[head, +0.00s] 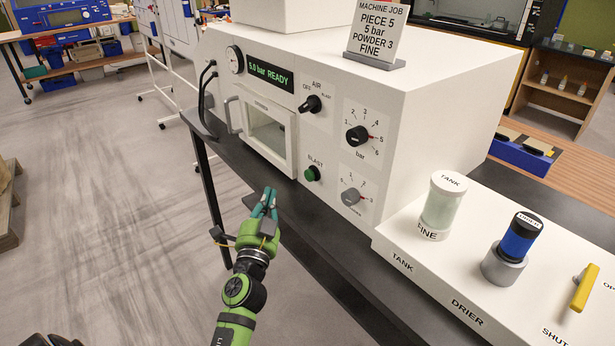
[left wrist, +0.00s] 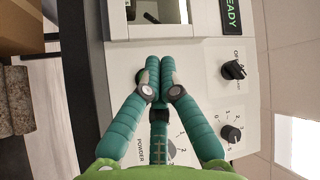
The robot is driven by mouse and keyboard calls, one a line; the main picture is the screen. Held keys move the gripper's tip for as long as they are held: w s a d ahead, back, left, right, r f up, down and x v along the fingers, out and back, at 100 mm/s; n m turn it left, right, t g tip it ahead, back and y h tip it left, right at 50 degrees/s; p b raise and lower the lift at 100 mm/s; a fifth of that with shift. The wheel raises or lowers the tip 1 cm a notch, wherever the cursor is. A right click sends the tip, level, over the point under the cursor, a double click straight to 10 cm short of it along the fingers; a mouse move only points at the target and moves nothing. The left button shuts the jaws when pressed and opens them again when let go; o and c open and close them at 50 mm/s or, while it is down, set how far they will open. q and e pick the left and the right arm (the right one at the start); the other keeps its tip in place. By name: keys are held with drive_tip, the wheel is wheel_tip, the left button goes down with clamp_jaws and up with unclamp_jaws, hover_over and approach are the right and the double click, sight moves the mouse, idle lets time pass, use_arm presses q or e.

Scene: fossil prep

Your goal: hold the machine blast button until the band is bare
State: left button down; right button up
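The white blast machine (head: 420,110) stands on a dark bench. Its display (head: 270,77) reads "5.0 bar READY". The green blast button (head: 312,173) is on the front panel, right of the small door window (head: 267,132). My left gripper (head: 268,192) is in front of the panel, left of and below the button, apart from it in the head view. Its teal fingers are shut together with nothing visible between them. In the left wrist view the fingertips (left wrist: 160,62) point at the panel and partly hide a green edge beside them. The band cannot be made out. My right gripper is not in view.
A job card (head: 379,30) on top reads piece 5, 5 bar, powder 3, fine. The air knob (head: 310,104), bar knob (head: 357,135) and powder knob (head: 350,197) are near the button. A drier unit (head: 440,285) with a tank jar (head: 441,205) stands right.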

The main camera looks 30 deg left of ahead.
sight(309, 175)
use_arm(q)
drive_tip(key=w, duration=0.2)
drive_tip(key=w+d, duration=0.1)
drive_tip(key=w+d+b, duration=0.1)
drive_tip(key=w, duration=0.1)
drive_tip(key=shift+w+d+f, duration=0.1)
drive_tip(key=shift+w+d, duration=0.05)
drive_tip(key=shift+w, duration=0.15)
drive_tip(key=shift+w+d+b, duration=0.3)
drive_tip(key=shift+w+d, duration=0.05)
drive_tip(key=shift+w, duration=0.4)
idle(0.4)
drive_tip(key=shift+w+d, duration=0.15)
drive_tip(key=shift+w, duration=0.25)
drive_tip(key=shift+w+d+b, duration=0.15)
drive_tip(key=shift+w+b, duration=0.25)
drive_tip(key=shift+b, duration=0.05)
idle(2.5)
drive_tip(key=shift+s, duration=0.15)
drive_tip(key=shift+s+a, duration=0.3)
drive_tip(key=shift+s, duration=0.4)
